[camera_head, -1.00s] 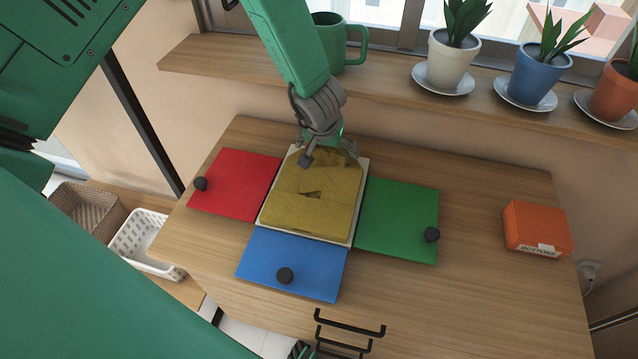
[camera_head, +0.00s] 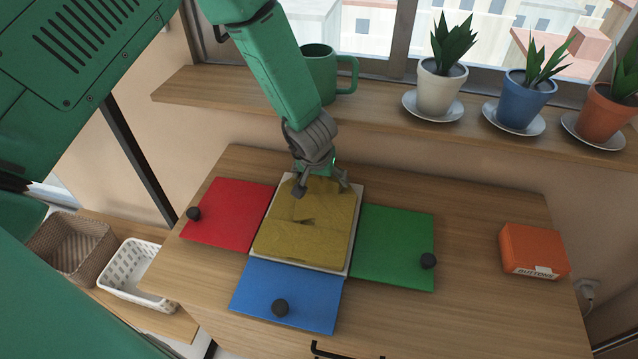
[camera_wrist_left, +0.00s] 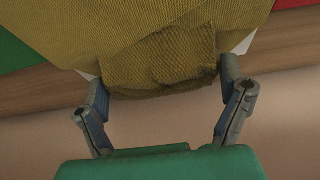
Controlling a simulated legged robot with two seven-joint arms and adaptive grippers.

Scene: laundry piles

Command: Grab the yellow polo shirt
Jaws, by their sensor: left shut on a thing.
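The yellow polo shirt (camera_head: 303,238) lies folded on a pale square board (camera_head: 300,262) in the middle of the wooden dresser top. My left gripper (camera_head: 322,187) is at the shirt's far edge, reaching down from above. It is shut on the shirt, with a finger on each side of the gripped edge. In the left wrist view, the yellow fabric (camera_wrist_left: 160,35) fills the upper part and a bunched fold sits between the fingers of my left gripper (camera_wrist_left: 163,88). My right gripper is not in view.
Red (camera_head: 228,215), blue (camera_head: 290,298) and green (camera_head: 393,245) panels with dark knobs surround the board. An orange box (camera_head: 533,250) stands at right. Baskets (camera_head: 75,247) sit lower left. A shelf behind (camera_head: 380,113) holds a green mug (camera_head: 318,75) and potted plants (camera_head: 440,88).

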